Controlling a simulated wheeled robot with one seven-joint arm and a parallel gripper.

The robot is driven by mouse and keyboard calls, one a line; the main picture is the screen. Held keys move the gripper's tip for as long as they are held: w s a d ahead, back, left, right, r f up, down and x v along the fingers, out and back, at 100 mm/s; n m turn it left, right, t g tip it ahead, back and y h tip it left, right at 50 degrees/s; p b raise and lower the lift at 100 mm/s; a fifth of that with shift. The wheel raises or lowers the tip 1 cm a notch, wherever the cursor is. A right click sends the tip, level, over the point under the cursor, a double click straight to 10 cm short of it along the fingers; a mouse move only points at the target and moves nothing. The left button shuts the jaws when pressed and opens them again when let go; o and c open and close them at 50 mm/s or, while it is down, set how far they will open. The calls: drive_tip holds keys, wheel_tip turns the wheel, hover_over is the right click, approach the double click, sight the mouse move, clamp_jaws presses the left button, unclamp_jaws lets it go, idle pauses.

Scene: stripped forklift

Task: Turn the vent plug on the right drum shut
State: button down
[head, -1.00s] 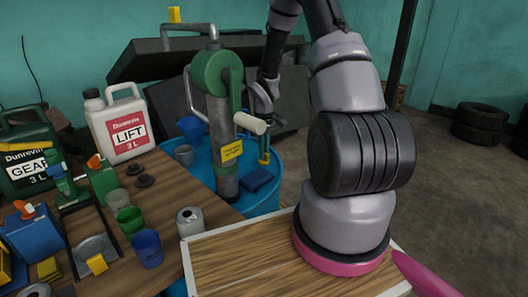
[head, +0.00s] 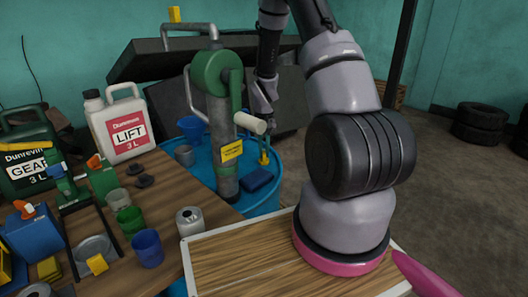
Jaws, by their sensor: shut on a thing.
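The blue drum (head: 268,198) stands in the middle, behind the wooden board, with a green hand pump (head: 217,85) rising from its top. A small yellow-green vent plug (head: 264,157) stands upright on the drum top, right of the pump. My gripper (head: 266,122) points down from above, right behind the pump's white crank grip (head: 249,123). Its jaws are shut on the upper part of the vent plug. The fingertips are small and partly hidden by the crank grip, so the exact contact and the plug's turn angle cannot be read.
A blue funnel (head: 191,127), a grey cup (head: 184,154) and a dark blue block (head: 257,179) sit on the drum top. The workbench (head: 190,180) at left holds jugs, cups and a grey can (head: 190,219). The floor at right is clear, with tyres (head: 478,120) farther back.

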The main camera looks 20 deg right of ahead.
sight(264, 152)
drive_tip(key=m, duration=0.4)
drive_tip(key=shift+m, duration=0.3)
drive_tip(key=m, duration=0.5)
drive_tip(key=shift+m, duration=0.3)
drive_tip(key=c, duration=0.9)
unclamp_jaws()
wheel_tip(264, 152, up, 11)
drive_tip(key=shift+f, duration=0.1)
